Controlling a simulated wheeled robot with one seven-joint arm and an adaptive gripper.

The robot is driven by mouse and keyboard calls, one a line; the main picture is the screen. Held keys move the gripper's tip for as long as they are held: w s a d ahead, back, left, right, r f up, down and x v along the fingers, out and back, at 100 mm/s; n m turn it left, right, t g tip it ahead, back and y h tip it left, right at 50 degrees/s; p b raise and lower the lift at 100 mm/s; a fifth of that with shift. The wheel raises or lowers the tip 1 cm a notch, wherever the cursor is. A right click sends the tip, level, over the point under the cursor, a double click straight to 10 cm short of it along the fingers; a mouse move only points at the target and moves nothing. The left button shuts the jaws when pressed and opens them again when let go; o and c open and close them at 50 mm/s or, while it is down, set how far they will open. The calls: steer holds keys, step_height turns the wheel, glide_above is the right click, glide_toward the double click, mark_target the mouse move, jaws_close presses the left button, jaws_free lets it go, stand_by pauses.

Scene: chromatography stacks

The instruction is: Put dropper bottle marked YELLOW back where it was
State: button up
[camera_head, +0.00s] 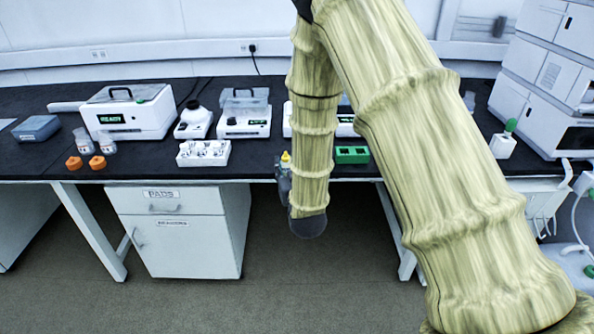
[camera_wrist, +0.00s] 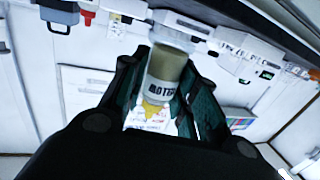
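A dropper bottle with a yellow tip (camera_head: 286,158) shows at the front edge of the bench in the head view, partly behind my arm. In the wrist view the bottle (camera_wrist: 166,75) has an olive body, a dark-lettered label that I cannot read clearly, and a yellow tip. It sits between the two dark fingers of my gripper (camera_wrist: 164,98), which appear closed around it. In the head view my gripper (camera_head: 284,182) is mostly hidden behind my arm. The place where the bottle stood before cannot be told from these frames.
On the dark bench (camera_head: 262,150) stand a white rack with white pieces (camera_head: 203,152), a green rack (camera_head: 352,155), two orange blocks (camera_head: 86,162) and white instruments (camera_head: 130,112). A white instrument stack (camera_head: 548,80) stands at right. A drawer cabinet (camera_head: 178,235) is under the bench.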

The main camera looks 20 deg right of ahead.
steer(key=shift+w+d+f+b, duration=0.35)
steer(key=shift+w+f+b, duration=0.1)
steer(key=shift+b, duration=2.6)
steer(key=shift+d+r+b, duration=0.1)
steer(key=shift+r+b, duration=0.05)
steer(key=shift+b, duration=0.4)
steer(key=shift+d+r+m+h+b, duration=0.1)
steer(key=shift+r+m+h+b, duration=0.15)
steer(key=shift+b, duration=0.6)
steer(key=shift+w+d, duration=0.1)
steer(key=shift+w, duration=0.15)
steer(key=w+d, duration=0.2)
steer(key=w, duration=0.2)
steer(key=w+d+f, duration=0.1)
steer(key=w+d, duration=0.1)
steer(key=w, duration=0.3)
steer(key=w+d+b, duration=0.1)
steer(key=w+d, duration=0.1)
steer(key=w, duration=0.3)
steer(key=shift+d+f, duration=0.25)
steer(key=shift+d, duration=0.05)
steer(key=shift+w, duration=0.1)
steer(key=shift+f+b, duration=0.45)
steer(key=shift+f, duration=1.35)
steer(key=shift+r, duration=0.1)
